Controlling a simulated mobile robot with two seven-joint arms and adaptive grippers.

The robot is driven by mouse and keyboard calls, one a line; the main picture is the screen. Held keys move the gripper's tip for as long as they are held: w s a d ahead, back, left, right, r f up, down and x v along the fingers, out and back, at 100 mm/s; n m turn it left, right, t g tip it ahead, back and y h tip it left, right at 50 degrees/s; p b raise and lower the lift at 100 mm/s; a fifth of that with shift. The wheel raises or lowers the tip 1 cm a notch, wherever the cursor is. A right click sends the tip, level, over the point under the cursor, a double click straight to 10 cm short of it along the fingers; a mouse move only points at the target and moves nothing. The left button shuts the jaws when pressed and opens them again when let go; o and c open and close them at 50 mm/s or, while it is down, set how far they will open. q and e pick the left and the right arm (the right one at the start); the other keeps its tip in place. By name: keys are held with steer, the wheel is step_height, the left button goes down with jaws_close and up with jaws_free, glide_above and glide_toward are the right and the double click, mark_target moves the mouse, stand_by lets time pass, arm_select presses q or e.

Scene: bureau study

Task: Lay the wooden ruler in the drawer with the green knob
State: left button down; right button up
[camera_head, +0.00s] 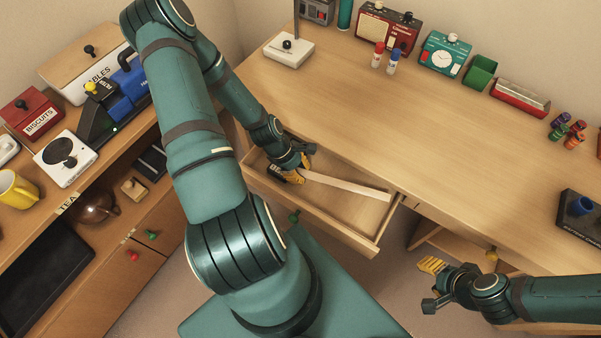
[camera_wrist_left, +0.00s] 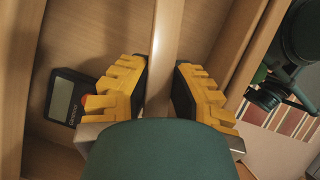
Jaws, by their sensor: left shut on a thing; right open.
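The wooden ruler (camera_head: 345,184) is a long pale strip lying lengthwise within the open drawer's outline. My left gripper (camera_head: 300,172) is shut on its left end. In the left wrist view the ruler (camera_wrist_left: 166,45) runs away from between the two yellow-padded fingers (camera_wrist_left: 160,95). I cannot tell whether the ruler touches the drawer floor. The drawer (camera_head: 330,223) is pulled out from the desk, and its green knob (camera_head: 294,217) shows on the front. My right gripper (camera_head: 433,284) is open and empty, low in front of the desk at the right.
A dark device with a grey screen (camera_wrist_left: 65,100) lies in the drawer beside the left fingers. The desk top (camera_head: 400,130) is clear in the middle, with radios, a clock and bins along the back. A yellow knob (camera_head: 492,254) shows near my right arm. A cluttered sideboard stands left.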

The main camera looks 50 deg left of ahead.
mark_target(304, 186)
arm_select(q)
steer(key=shift+f+b, duration=0.65)
steer(key=shift+f, duration=0.25)
step_height(304, 186, down, 4)
steer(key=b, duration=0.3)
steer(key=shift+r, duration=0.2)
steer(key=shift+c, duration=0.8)
jaws_free()
steer(key=shift+r, duration=0.15)
